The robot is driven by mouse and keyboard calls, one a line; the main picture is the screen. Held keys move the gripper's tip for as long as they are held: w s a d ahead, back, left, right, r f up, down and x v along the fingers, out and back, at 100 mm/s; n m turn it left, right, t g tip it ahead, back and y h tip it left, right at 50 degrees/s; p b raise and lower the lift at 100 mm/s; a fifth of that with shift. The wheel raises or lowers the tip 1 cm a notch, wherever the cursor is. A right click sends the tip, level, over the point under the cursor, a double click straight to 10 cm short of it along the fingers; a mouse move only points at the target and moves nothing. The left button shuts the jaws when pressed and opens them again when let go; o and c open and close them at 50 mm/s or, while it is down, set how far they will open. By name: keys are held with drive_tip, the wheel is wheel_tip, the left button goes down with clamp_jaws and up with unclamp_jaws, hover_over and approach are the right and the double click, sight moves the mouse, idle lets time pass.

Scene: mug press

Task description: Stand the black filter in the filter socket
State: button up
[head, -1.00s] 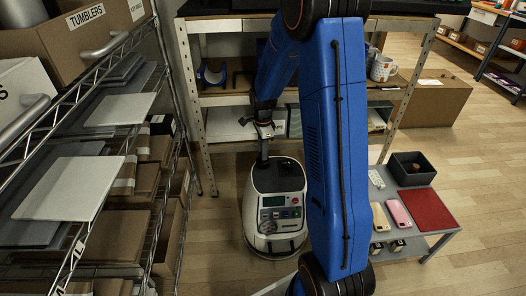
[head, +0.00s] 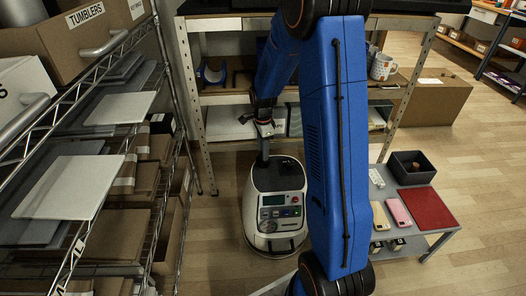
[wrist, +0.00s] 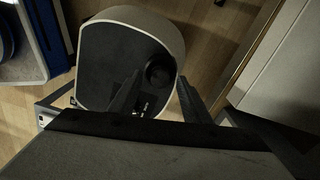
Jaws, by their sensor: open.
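The white machine (head: 274,215) with a dark grey top stands on the floor below the shelf. It also shows in the wrist view (wrist: 174,28). A round black shape (wrist: 160,74) is on its top. I cannot tell whether this is the black filter standing in the filter socket or the socket alone. My gripper (head: 265,155) points down just over the machine's top. In the wrist view my gripper (wrist: 159,80) is open, one finger on each side of the round black shape, with nothing visibly pinched.
A wire rack (head: 150,75) with boxes stands close on the left. A metal shelf post (head: 208,150) rises left of the machine. A low grey table (head: 440,236) on the right carries a black bin (head: 402,176) and a red mat (head: 428,208). Open floor lies farther right.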

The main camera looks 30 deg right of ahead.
wheel_tip(320, 180, up, 10)
drive_tip(key=s+a+r+n+t, duration=0.1)
drive_tip(key=s+a+r+n, duration=0.35)
drive_tip(key=s+r, duration=0.45)
drive_tip(key=s+a+r+n+t, duration=0.2)
drive_tip(key=s+n, duration=0.5)
drive_tip(key=s, duration=0.5)
drive_tip(key=s+a+r+n+t, duration=0.1)
drive_tip(key=s+a+r+n, duration=0.2)
drive_tip(key=s+n, duration=0.5)
drive_tip(key=s, duration=0.5)
drive_tip(key=shift+s+a+r+t, duration=0.15)
drive_tip(key=shift+a+r+t, duration=0.05)
drive_tip(key=shift+r+t, duration=0.2)
drive_tip(key=shift+n, duration=0.25)
drive_tip(key=shift+c, duration=0.2)
